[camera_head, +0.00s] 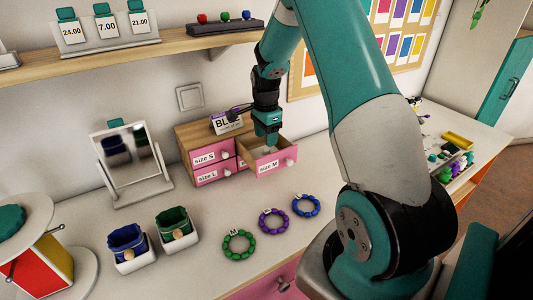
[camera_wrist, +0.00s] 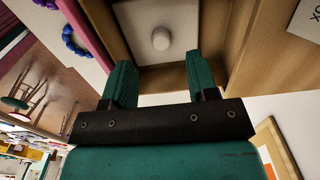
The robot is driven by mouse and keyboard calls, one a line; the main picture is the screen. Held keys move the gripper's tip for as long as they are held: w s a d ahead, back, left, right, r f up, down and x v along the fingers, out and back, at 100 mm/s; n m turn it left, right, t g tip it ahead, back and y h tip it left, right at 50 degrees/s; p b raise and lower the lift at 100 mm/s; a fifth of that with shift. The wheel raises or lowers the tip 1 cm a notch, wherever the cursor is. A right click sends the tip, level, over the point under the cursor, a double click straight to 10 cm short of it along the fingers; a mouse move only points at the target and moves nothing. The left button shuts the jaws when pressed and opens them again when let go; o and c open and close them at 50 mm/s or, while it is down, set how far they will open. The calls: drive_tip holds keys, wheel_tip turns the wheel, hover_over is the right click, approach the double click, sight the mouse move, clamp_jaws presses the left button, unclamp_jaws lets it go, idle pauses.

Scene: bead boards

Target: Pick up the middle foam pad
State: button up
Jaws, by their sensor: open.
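A small pale round piece (camera_wrist: 160,39) lies on the light floor of an open drawer; it looks like a foam pad, though I cannot be sure. The pink drawer labelled size M (camera_head: 284,162) is pulled out of a wooden drawer box (camera_head: 183,134). My gripper (camera_head: 267,143) points down over this drawer. In the wrist view, my gripper (camera_wrist: 159,78) is open and empty, with its teal fingers on either side of the pale piece's line. The piece is apart from both fingers.
Shut drawers labelled size S (camera_head: 205,157) and size L (camera_head: 208,174) are to the left. Green (camera_head: 239,244), purple (camera_head: 273,221) and blue (camera_head: 306,206) bead rings lie in front. A shelf (camera_head: 110,70) hangs above.

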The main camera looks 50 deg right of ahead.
sight(266, 153)
drive_tip(key=shift+d+f+p, duration=0.1)
drive_tip(key=shift+f+p, duration=1.15)
drive_tip(key=shift+f, duration=1.3)
drive_tip(key=shift+c, duration=0.4)
clamp_jaws()
